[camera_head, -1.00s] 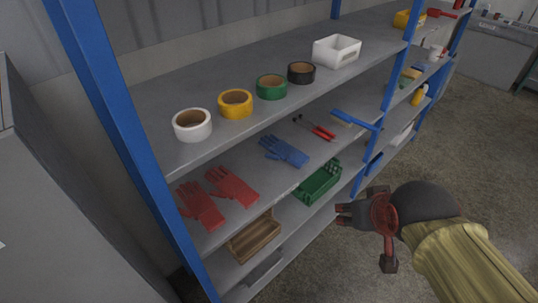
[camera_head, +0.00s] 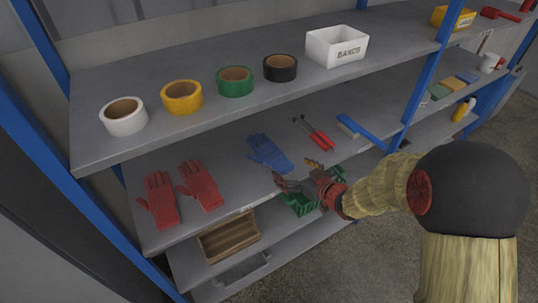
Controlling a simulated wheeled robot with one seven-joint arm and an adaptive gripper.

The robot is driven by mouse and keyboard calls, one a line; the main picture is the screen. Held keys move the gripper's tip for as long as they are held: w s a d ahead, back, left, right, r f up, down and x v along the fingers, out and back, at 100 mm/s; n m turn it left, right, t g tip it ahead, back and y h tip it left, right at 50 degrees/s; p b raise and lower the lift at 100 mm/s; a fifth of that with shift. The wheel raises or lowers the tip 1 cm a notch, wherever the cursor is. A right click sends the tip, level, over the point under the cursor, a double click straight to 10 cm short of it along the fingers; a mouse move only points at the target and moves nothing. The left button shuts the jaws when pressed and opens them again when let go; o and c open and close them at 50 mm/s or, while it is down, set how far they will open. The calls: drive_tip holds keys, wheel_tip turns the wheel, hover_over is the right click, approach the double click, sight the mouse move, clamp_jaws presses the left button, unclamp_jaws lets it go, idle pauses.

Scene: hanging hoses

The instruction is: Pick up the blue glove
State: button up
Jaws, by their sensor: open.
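The blue glove (camera_head: 268,153) lies flat on the middle shelf, between a pair of red gloves and red-handled pliers. My gripper (camera_head: 280,183) is open and empty at the front edge of that shelf, just in front of the blue glove's cuff. I see no contact between them, though the exact gap is hard to judge. The whole glove appears uncovered.
Two red gloves (camera_head: 177,192) lie to the left on the same shelf; pliers (camera_head: 315,133) and a blue-handled brush (camera_head: 363,134) lie to the right. Tape rolls (camera_head: 181,97) stand on the shelf above.

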sight(281, 161)
drive_tip(key=b+x, duration=0.2)
drive_tip(key=x, duration=0.4)
drive_tip(key=shift+w+a, duration=0.1)
drive_tip(key=shift+a, duration=0.1)
drive_tip(key=shift+w+a, duration=0.15)
drive_tip(key=shift+w, duration=0.15)
drive_tip(key=shift+c, duration=0.5)
drive_tip(key=c, duration=1.5)
drive_tip(key=shift+c, duration=0.2)
